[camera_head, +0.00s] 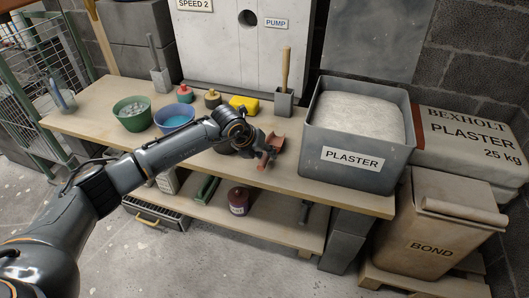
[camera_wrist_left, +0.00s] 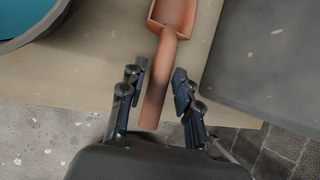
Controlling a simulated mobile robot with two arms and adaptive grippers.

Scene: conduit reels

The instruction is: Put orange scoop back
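The orange scoop (camera_head: 275,142) lies on the workbench (camera_head: 340,188), left of the plaster bin. In the left wrist view the scoop (camera_wrist_left: 176,14) has its pan at the top, and its handle runs down between my left gripper's two fingers. My left gripper (camera_head: 258,146) is at the scoop and partly covers it in the head view. In the left wrist view the gripper (camera_wrist_left: 158,77) is open, with a visible gap between each finger and the handle. My right gripper is not in view.
The grey PLASTER bin (camera_head: 318,134) stands right of the scoop. Behind are a grey holder (camera_head: 284,103) with a wooden-handled tool and a yellow block (camera_head: 243,104). A blue bowl (camera_head: 174,117) and green bowl (camera_head: 131,113) stand left. Lower shelf holds a dark red jar (camera_head: 238,200).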

